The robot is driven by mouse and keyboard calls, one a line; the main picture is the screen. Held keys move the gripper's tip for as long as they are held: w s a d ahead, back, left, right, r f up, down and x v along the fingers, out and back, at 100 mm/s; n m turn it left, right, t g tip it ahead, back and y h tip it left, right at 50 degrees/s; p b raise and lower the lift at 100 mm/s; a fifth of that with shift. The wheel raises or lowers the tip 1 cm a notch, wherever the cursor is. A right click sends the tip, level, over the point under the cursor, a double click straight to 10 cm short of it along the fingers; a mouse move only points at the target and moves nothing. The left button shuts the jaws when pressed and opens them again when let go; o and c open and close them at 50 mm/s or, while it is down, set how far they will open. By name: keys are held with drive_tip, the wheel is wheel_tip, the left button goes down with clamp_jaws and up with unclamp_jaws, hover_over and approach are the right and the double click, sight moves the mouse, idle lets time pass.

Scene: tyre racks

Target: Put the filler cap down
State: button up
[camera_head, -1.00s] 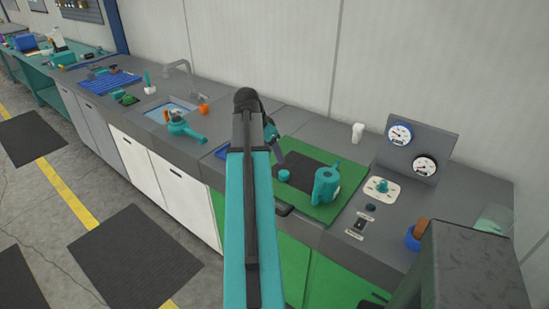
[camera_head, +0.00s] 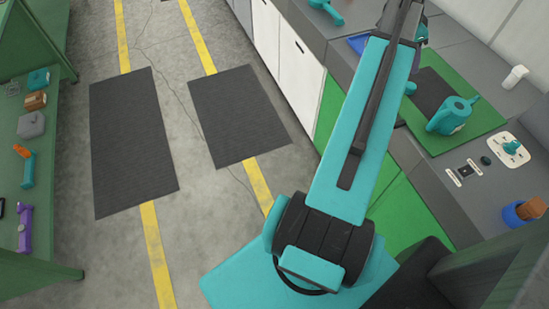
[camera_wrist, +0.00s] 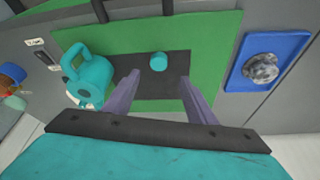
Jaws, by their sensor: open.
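The filler cap, seemingly the small teal cylinder (camera_wrist: 157,62), stands on the dark pad (camera_wrist: 180,84) on the green mat (camera_wrist: 215,35). It also shows at the edge of my arm in the head view (camera_head: 410,88). My gripper (camera_wrist: 160,78) is open, its two purple fingers apart and pointing towards the cap. The cap appears clear of both fingers. A teal can with a handle and spout (camera_wrist: 88,75) stands left of the cap in the wrist view. My fingers are hidden in the head view.
A blue tray with a grey round part (camera_wrist: 262,69) lies right of the mat in the wrist view. A white cup (camera_head: 514,76), switch panel (camera_head: 464,172) and blue pot (camera_head: 518,214) share the counter. A green shelf (camera_head: 45,250) stands left, across open floor.

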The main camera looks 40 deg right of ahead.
drive_tip(key=w+a+f+n+y, duration=0.1)
drive_tip(key=w+a+f+n, duration=0.3)
drive_tip(key=w+a+f, duration=0.55)
drive_tip(key=w+a+f+n+y, duration=0.1)
drive_tip(key=w+a+f+n, duration=0.5)
drive_tip(key=a+f, duration=0.6)
drive_tip(key=w+a+f+n+y, duration=0.15)
drive_tip(key=a+f+n, duration=0.25)
drive_tip(key=a+f, duration=1.15)
drive_tip(key=s+a+f+n+g, duration=0.1)
drive_tip(key=s+a+f+n, duration=0.2)
drive_tip(key=a, duration=0.5)
drive_tip(key=s+a+f+n+g, duration=0.1)
drive_tip(key=s+a+f+n, duration=0.2)
drive_tip(key=s+a+f, duration=0.2)
drive_tip(key=s+a+f+n+g, duration=0.1)
drive_tip(key=s+a+f+n, duration=0.2)
drive_tip(key=s+a+f, duration=0.2)
drive_tip(key=s+a, duration=0.3)
drive_tip(key=a, duration=0.4)
drive_tip(key=shift+n, duration=0.4)
drive_tip(key=shift+a+f, duration=0.1)
